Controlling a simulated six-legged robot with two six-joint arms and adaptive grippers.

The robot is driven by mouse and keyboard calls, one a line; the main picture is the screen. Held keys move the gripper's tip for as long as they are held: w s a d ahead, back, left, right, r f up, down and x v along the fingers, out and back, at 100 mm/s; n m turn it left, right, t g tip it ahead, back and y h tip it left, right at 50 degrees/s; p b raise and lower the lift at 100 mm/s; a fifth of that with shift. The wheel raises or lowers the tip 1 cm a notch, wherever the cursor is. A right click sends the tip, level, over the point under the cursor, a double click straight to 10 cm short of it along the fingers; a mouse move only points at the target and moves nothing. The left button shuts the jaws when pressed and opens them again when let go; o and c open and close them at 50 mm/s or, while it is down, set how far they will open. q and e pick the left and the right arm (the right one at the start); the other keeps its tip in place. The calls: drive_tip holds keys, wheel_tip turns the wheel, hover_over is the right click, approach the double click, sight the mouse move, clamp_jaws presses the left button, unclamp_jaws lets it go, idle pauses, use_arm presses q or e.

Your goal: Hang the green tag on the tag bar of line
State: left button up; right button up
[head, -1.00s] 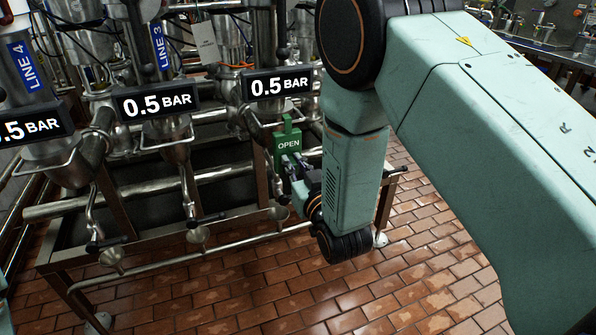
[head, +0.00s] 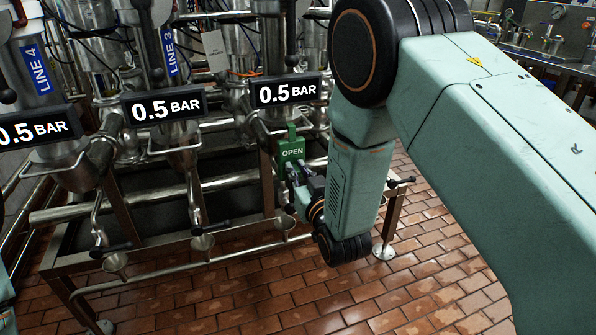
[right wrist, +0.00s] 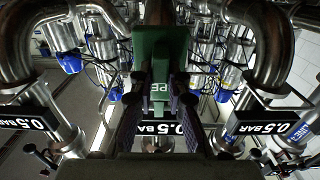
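The green tag (head: 292,151), marked OPEN, is upright in front of the pipework, just below the right-hand 0.5 BAR display (head: 287,91). My right gripper (head: 296,173) is at the tag's lower part in the head view. In the right wrist view, the fingers of my right gripper (right wrist: 160,88) close in on both sides of the green tag (right wrist: 161,50), which stays between them. Whether the tag touches anything behind it cannot be told. I cannot clearly make out a tag bar. My left gripper is not in view.
More 0.5 BAR displays stand to the left (head: 164,107), with blue LINE 3 (head: 169,52) and LINE 4 (head: 36,68) labels behind. A white card (head: 216,52) hangs among the pipes. Valve handles and a metal frame (head: 268,180) crowd the front. The brick floor (head: 440,255) is open at right.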

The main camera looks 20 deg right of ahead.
drive_tip(key=o, duration=0.5)
drive_tip(key=s, duration=1.2)
drive_tip(key=s+d+f+g, duration=0.1)
drive_tip(key=s+f+g, duration=0.45)
drive_tip(key=f, duration=0.35)
drive_tip(key=s+d+f+g, duration=0.2)
drive_tip(key=s+f+g, duration=0.35)
drive_tip(key=f, duration=0.35)
drive_tip(key=s+f+g, duration=0.2)
drive_tip(key=s+f, duration=0.1)
drive_tip(key=s, duration=0.3)
drive_tip(key=s+f+g, duration=0.2)
drive_tip(key=s+f, duration=0.1)
drive_tip(key=s, duration=0.4)
drive_tip(key=s+f+g, duration=0.2)
drive_tip(key=s+g, duration=0.1)
drive_tip(key=s, duration=0.4)
drive_tip(key=shift+s+d+f+m+h, duration=0.25)
drive_tip(key=shift+f+m+h, duration=0.05)
drive_tip(key=shift+f+m, duration=0.1)
